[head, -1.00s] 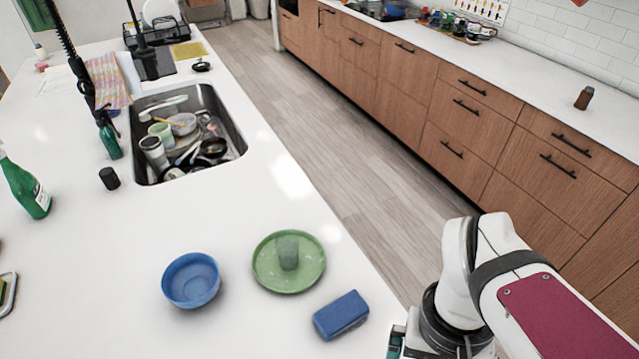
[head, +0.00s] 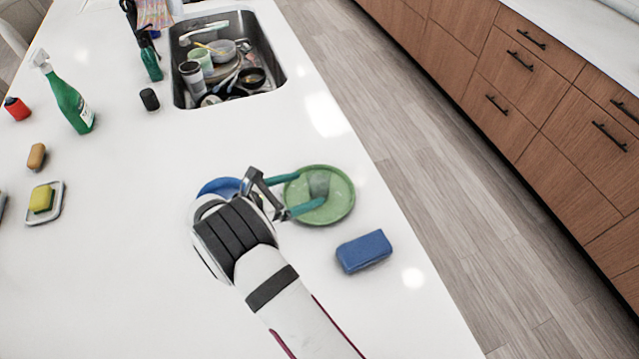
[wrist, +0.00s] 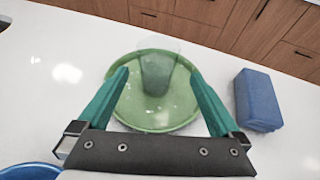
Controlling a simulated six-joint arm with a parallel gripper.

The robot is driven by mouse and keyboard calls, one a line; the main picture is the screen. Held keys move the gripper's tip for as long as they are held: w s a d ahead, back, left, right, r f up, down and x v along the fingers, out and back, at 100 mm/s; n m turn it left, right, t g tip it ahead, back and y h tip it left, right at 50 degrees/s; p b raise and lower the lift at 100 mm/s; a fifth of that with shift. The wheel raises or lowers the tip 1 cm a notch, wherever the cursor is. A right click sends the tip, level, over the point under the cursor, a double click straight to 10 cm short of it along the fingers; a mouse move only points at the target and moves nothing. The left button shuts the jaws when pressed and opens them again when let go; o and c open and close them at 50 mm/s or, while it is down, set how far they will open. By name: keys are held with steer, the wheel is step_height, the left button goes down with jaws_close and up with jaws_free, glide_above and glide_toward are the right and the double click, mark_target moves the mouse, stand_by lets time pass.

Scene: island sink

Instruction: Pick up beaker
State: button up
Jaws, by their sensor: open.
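The beaker (head: 319,182) is a small clear cup that looks greenish, standing upright on a green plate (head: 341,208). In the wrist view the beaker (wrist: 158,72) stands toward the far side of the plate (wrist: 150,118). My gripper (head: 308,190) is open, with its two teal fingers reaching over the plate toward the beaker. In the wrist view the fingertips of my gripper (wrist: 160,72) are spread on either side of the beaker. I cannot tell whether either finger touches it.
A blue bowl (head: 216,187) is partly hidden behind my gripper, left of the plate. A blue block (head: 363,251) lies right of the plate. A sink full of dishes (head: 226,62), a green spray bottle (head: 72,102) and a sponge tray (head: 56,197) stand farther off.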

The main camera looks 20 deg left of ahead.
mark_target(310, 187)
steer(key=x, duration=0.6)
steer(key=shift+a+f, duration=0.15)
steer(key=shift+a, duration=0.05)
steer(key=c, duration=1.4)
